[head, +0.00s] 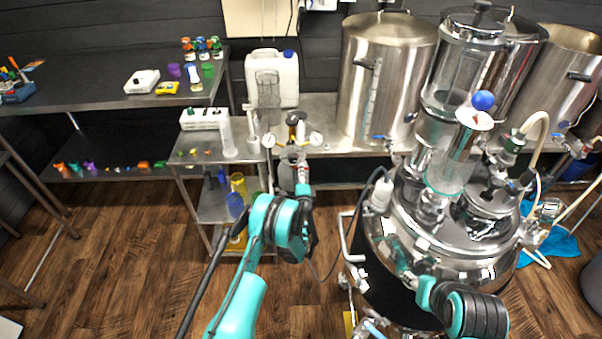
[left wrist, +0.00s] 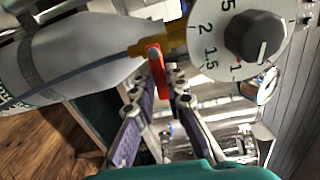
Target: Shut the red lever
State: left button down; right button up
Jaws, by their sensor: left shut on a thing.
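The red lever (left wrist: 157,72) is in the left wrist view, on a brass-coloured fitting (left wrist: 172,40) beside a grey cylinder. My left gripper (left wrist: 160,92), with purple-padded fingers, is shut on the lever, which stands up between its fingertips.
A white dial with a dark knob (left wrist: 252,37) is close to the right of the lever. A large steel vessel (head: 440,262) stands right of my left arm. A small shelf cart (head: 208,150) stands to the left. The wooden floor (head: 120,235) is clear at left.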

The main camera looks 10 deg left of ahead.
pick_arm(q)
jog(key=shift+r+n, duration=0.1)
jog(key=shift+n, duration=0.3)
jog(key=c, duration=1.5)
grip_release()
jog(key=shift+c, duration=0.2)
